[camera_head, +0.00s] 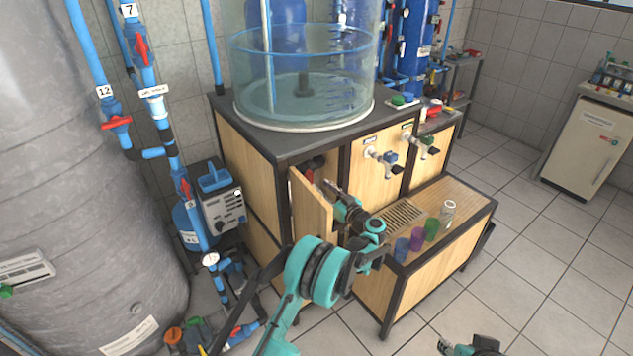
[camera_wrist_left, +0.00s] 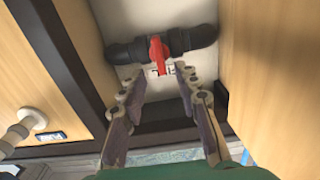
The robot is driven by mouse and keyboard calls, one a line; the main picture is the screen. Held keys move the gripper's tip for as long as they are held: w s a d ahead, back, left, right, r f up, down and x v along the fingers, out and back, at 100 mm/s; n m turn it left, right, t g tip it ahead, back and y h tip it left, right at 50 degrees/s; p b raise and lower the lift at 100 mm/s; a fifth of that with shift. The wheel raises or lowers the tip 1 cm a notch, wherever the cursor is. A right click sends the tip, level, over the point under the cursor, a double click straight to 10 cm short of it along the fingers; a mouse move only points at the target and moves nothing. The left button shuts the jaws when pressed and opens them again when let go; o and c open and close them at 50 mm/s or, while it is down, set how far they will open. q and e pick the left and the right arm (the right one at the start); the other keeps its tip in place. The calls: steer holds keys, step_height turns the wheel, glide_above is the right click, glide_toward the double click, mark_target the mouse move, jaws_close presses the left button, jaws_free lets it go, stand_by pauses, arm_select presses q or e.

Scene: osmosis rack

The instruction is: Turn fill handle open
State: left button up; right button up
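The fill handle (camera_wrist_left: 159,50) is a red lever on a dark grey pipe (camera_wrist_left: 203,37) inside the cabinet, in the left wrist view. It points along the view's vertical, across the pipe. In the head view a bit of red handle (camera_head: 308,176) shows in the cabinet opening. My left gripper (camera_wrist_left: 158,80) is open, its two fingers apart on either side below the handle, with nothing between them. In the head view the left gripper (camera_head: 330,186) reaches into the opening beside the door. My right gripper (camera_head: 445,347) shows only partly at the bottom edge; its fingers are too small to judge.
The wooden cabinet door (camera_head: 311,207) stands open left of my left gripper. A water tank (camera_head: 300,85) sits on the cabinet top. Taps (camera_head: 383,158) and several coloured cups (camera_head: 417,238) are to the right. The tiled floor at right is clear.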

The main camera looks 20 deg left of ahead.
mark_target(312, 178)
arm_select(q)
steer(key=b+x, duration=0.1)
steer(key=x, duration=0.3)
steer(key=shift+w+a+f, duration=0.15)
steer(key=shift+w+a, duration=0.4)
steer(key=shift+a, duration=0.1)
steer(key=shift+r, duration=0.2)
jaws_close()
